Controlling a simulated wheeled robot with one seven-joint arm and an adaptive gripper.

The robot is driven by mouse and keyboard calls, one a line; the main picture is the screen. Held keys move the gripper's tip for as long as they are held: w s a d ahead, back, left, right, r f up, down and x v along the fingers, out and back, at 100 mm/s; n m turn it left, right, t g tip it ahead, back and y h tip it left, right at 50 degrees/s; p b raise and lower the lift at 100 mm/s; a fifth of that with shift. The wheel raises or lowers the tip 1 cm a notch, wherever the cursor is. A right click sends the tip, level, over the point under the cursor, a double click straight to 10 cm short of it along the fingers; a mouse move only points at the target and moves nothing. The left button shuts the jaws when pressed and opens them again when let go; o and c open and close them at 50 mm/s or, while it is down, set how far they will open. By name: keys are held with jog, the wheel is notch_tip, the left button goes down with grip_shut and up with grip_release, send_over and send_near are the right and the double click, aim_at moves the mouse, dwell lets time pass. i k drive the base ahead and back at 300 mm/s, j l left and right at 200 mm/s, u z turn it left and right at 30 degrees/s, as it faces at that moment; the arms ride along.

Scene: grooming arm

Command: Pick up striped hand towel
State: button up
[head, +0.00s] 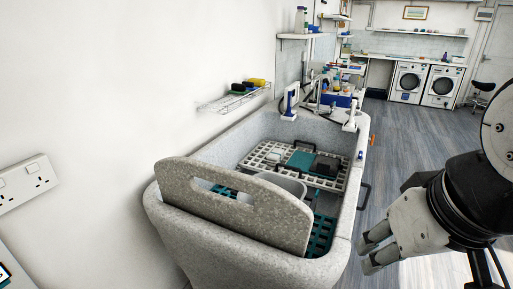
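I cannot make out a striped hand towel for certain in the head view. A flat teal piece (301,160) and a dark grey piece (325,166) lie on a white grid rack (262,158) inside the grey tub; stripes cannot be told on either. My gripper (369,254) is at the lower right, outside the tub and right of its near end. Its two fingers point left with a gap between them, and nothing shows in that gap. The tub's near floor is partly hidden by the upright end panel.
The speckled grey tub (180,222) has an upright panel (235,200) with a slot at its near end. Washing machines (441,87) and a stool (483,93) stand far back. Floor (400,135) right of the tub is clear.

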aim_at(277, 155)
jog(key=u, duration=0.45)
jog(key=k+u, duration=0.15)
jog(key=u, duration=0.25)
jog(key=j+u, duration=0.1)
jog(key=u, duration=0.35)
jog(key=l+u, duration=0.3)
jog(key=l, duration=0.65)
jog(key=k+l+u, duration=0.1)
jog(key=l+u, duration=0.25)
jog(key=l, duration=0.55)
jog(key=k+l, duration=0.1)
jog(key=l, duration=0.7)
jog(key=k+l, duration=0.1)
jog(key=l, duration=0.65)
jog(key=k+l, duration=0.1)
jog(key=l, duration=0.7)
jog(key=k+l, duration=0.1)
jog(key=l, duration=0.7)
